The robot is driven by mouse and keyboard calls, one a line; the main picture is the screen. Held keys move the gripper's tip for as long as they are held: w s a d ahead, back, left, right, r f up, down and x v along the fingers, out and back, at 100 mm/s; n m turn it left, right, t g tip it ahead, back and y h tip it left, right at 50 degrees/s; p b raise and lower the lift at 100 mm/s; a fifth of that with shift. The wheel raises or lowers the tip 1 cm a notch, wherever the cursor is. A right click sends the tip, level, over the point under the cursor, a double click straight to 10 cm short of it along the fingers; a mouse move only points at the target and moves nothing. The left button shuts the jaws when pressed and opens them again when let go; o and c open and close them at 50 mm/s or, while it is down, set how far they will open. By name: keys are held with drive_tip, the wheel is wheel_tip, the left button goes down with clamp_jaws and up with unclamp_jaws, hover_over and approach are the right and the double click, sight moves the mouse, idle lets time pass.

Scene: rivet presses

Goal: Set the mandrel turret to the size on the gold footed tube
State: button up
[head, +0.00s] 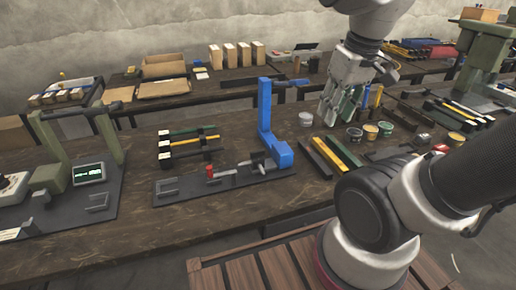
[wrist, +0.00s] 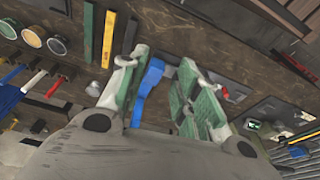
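A blue press (head: 265,115) stands on a dark base plate on the bench, with a red-tipped handle (head: 210,171) and a small grey fitting (head: 258,160) by its foot. I cannot clearly make out the mandrel turret or its size marks. My gripper (head: 328,112) hangs above the bench, behind and right of the press, apart from it. In the wrist view my gripper (wrist: 160,85) is open and empty, with the blue press (wrist: 150,78) showing beyond the fingers. No gold footed tube can be made out for certain; a yellow bar (head: 338,150) lies in a rack right of the press.
A green press with a lit display (head: 89,173) stands at left. Several small round tins (head: 370,130) stand at right. The bench front (head: 190,215) is clear.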

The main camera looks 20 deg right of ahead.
drive_tip(key=w+a+f+n+g, duration=0.4)
drive_tip(key=w+a+f+n, duration=0.45)
drive_tip(key=w+f, duration=0.2)
drive_tip(key=n+t, duration=0.1)
drive_tip(key=n, duration=0.7)
hover_over(257, 151)
drive_tip(key=shift+f, duration=1.45)
wheel_tip(257, 151, down, 7)
drive_tip(key=shift+r, duration=0.15)
clamp_jaws()
